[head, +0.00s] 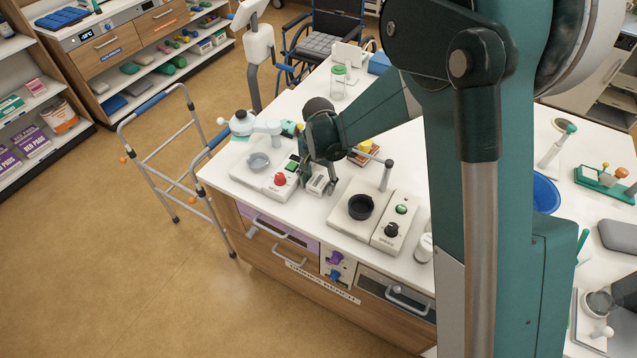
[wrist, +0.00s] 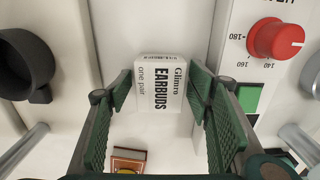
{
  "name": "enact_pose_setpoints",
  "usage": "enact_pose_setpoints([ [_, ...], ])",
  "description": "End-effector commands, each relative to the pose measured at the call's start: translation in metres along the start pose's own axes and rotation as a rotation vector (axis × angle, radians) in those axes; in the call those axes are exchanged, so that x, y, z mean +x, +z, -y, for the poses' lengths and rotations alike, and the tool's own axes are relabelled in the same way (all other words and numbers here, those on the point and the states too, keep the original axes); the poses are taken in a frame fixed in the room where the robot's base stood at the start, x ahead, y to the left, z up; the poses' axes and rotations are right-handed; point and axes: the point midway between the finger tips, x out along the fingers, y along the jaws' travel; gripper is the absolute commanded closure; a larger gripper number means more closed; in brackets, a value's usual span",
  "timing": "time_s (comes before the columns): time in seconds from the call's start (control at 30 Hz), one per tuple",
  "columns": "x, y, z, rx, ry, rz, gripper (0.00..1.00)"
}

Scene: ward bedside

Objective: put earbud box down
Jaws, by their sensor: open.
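The earbud box (head: 317,184) is a small white carton standing on the white bench top near its front edge. In the wrist view the earbud box (wrist: 161,84) shows black lettering, "EARBUDS", and lies between the two green fingers. My gripper (wrist: 162,92) is open around it, with one finger on each side; whether a pad still touches the box is hard to tell. In the head view my gripper (head: 318,174) is low over the bench at the box, and partly hides it.
A device with a red knob (head: 280,179) stands close left of the box. A unit with a black cup (head: 360,206) and a post stands close right. A small red and yellow box (head: 364,150) lies behind. A clear jar (head: 338,82) stands farther back.

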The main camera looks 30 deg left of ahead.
Motion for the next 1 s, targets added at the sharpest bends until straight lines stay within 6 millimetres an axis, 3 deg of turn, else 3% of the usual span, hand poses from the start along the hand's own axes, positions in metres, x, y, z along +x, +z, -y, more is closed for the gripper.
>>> enact_pose_setpoints([
  [0.37, -0.016, 0.0, 0.0, 0.0, 0.0, 0.0, 0.49],
  [1.0, -0.104, 0.0, 0.0, 0.0, 0.0, 0.0, 0.49],
])
